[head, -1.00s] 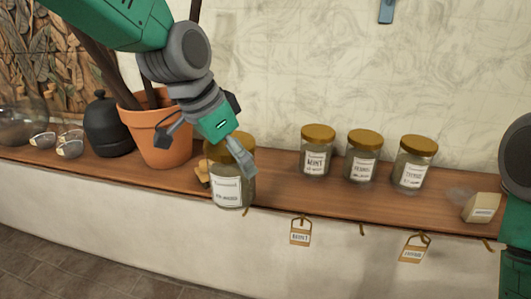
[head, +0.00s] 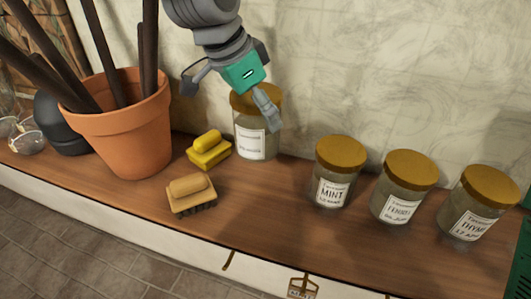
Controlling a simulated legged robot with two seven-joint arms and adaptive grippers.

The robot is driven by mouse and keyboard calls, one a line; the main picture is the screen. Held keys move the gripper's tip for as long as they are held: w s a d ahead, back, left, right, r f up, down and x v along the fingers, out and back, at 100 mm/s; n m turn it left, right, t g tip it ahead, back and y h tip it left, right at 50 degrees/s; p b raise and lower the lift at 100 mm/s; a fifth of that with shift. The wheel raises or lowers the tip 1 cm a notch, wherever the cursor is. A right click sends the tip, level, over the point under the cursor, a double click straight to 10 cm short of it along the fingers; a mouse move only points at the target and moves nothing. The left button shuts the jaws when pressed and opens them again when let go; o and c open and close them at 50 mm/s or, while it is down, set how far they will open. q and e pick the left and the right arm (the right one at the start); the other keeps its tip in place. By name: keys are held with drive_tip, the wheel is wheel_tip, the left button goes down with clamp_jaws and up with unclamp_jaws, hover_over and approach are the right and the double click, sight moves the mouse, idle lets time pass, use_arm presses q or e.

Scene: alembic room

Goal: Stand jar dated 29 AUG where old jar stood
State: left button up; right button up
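A glass jar with a gold lid and white label (head: 251,144) is at the back of the wooden shelf, left of the other jars. Its label is too blurred to read. My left gripper (head: 230,96) is over this jar. One finger lies across the right front of its lid; the other shows at the left, and its contact is unclear. The jar has travelled with the gripper, so it looks held. Whether its base touches the shelf is unclear. Jars labelled MINT (head: 332,190), FENNEL (head: 396,205) and THYME (head: 468,222) stand to the right. My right gripper is out of view.
A terracotta pot with dark sticks (head: 130,135) stands left. The wall is close behind. A tag (head: 302,288) hangs below the front edge.

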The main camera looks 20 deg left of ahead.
sight(245, 101)
use_arm(q)
drive_tip(key=f, duration=0.2)
drive_tip(key=d+f, duration=0.1)
drive_tip(key=f, duration=0.2)
drive_tip(key=d+f, duration=0.1)
drive_tip(key=f, duration=0.1)
drive_tip(key=shift+d+f, duration=0.1)
drive_tip(key=shift+f, duration=0.3)
drive_tip(key=shift+w+a+f, duration=0.1)
drive_tip(key=shift+a+f, duration=0.15)
drive_tip(key=shift+a, duration=0.25)
drive_tip(key=o, duration=1.4)
drive_tip(key=shift+a, duration=0.4)
drive_tip(key=shift+d, duration=0.25)
drive_tip(key=shift+d+r, duration=0.2)
drive_tip(key=shift+r, duration=0.15)
drive_tip(key=v, duration=0.4)
drive_tip(key=shift+d+r, duration=0.15)
drive_tip(key=shift+r, duration=0.2)
drive_tip(key=a+r, duration=0.1)
drive_tip(key=r, duration=0.1)
drive_tip(key=s+a+r, duration=0.2)
drive_tip(key=r, duration=0.1)
drive_tip(key=shift+s+a+r, duration=0.1)
drive_tip(key=shift+a+r, duration=0.05)
drive_tip(key=shift+r, duration=0.3)
drive_tip(key=shift+d+r, duration=0.1)
drive_tip(key=shift+d, duration=0.65)
